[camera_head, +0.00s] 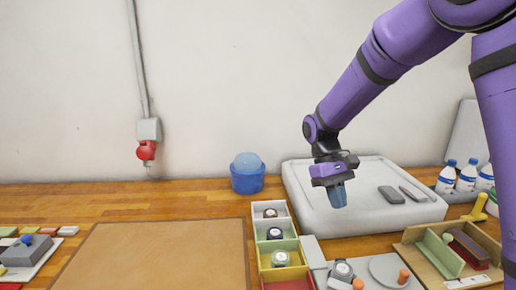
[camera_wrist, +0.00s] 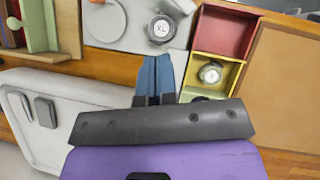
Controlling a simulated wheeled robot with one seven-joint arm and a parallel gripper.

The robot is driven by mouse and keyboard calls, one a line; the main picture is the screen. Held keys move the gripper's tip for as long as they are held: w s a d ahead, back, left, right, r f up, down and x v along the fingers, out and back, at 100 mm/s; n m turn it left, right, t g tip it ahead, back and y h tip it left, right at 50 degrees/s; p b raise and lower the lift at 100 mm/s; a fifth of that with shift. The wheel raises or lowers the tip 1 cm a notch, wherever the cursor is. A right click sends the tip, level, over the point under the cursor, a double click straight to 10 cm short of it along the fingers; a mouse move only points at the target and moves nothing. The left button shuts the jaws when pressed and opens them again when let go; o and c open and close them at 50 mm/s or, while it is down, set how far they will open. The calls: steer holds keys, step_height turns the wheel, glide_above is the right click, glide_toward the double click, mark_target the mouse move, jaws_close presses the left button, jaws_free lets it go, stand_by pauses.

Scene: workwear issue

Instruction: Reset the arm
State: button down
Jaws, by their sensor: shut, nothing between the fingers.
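My gripper (camera_head: 338,196) hangs at the end of my purple arm, pointing down in front of the white padded slab. In the wrist view my gripper (camera_wrist: 155,72) shows its two blue fingers shut together with nothing between them. Below and beyond the fingers in that view are a round grey object marked XL (camera_wrist: 161,28) and a divided box (camera_wrist: 243,45). The fingers appear apart from these things.
The divided box (camera_head: 258,226) holds round metallic items. A brown mat (camera_head: 150,255) lies left. A blue tub (camera_head: 247,182) stands by the wall. The white slab (camera_head: 320,222) bears dark items. Bottles (camera_head: 467,176) and a wooden tray (camera_head: 412,250) are at right.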

steer(key=s+d+r+m+t+y, duration=0.2)
steer(key=s+d+r+t, duration=0.35)
steer(key=s+r, duration=0.55)
steer(key=s+d+r+m+t, duration=0.1)
steer(key=s+d+r+t, duration=0.1)
steer(key=s, duration=0.4)
steer(key=s+d+r+m+t, duration=0.1)
steer(key=s+r+t, duration=0.1)
steer(key=s, duration=0.4)
steer(key=shift+d+t, duration=0.35)
steer(key=shift+t, duration=0.5)
